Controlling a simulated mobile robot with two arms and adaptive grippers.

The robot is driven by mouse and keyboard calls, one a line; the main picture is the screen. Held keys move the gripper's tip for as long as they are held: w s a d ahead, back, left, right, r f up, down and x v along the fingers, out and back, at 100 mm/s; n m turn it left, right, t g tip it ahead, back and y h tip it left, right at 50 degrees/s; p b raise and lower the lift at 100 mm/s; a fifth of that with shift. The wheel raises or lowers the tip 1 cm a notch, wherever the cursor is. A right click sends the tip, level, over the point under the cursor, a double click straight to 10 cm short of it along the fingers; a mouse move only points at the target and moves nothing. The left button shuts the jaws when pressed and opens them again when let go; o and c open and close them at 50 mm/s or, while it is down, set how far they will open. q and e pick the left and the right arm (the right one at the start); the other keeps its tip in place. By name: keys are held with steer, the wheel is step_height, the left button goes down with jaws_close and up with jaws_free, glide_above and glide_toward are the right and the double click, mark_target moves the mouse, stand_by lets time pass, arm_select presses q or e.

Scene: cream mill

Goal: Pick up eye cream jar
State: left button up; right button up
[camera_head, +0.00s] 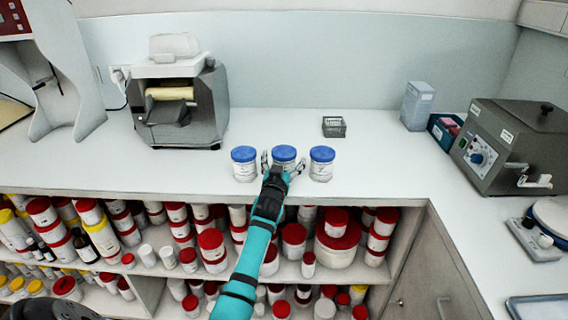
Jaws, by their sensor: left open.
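Three white jars with blue lids stand upright in a row on the white counter: a left jar (244,164), a middle jar (284,155) and a right jar (321,164). I cannot read their labels, so I cannot tell which is the eye cream. My left gripper (282,165) is open at the middle jar, with its fingers on either side of it. The gripper hides the lower part of that jar. I cannot tell whether the fingers touch it.
A grey mill machine (180,100) stands at the back left, and a small dark rack (334,127) lies behind the jars. A grey box machine (515,145) stands at the right. Shelves below the counter hold many red-lidded jars (211,245).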

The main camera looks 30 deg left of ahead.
arm_select(q)
steer(key=c, duration=1.3)
steer(key=shift+r, duration=0.1)
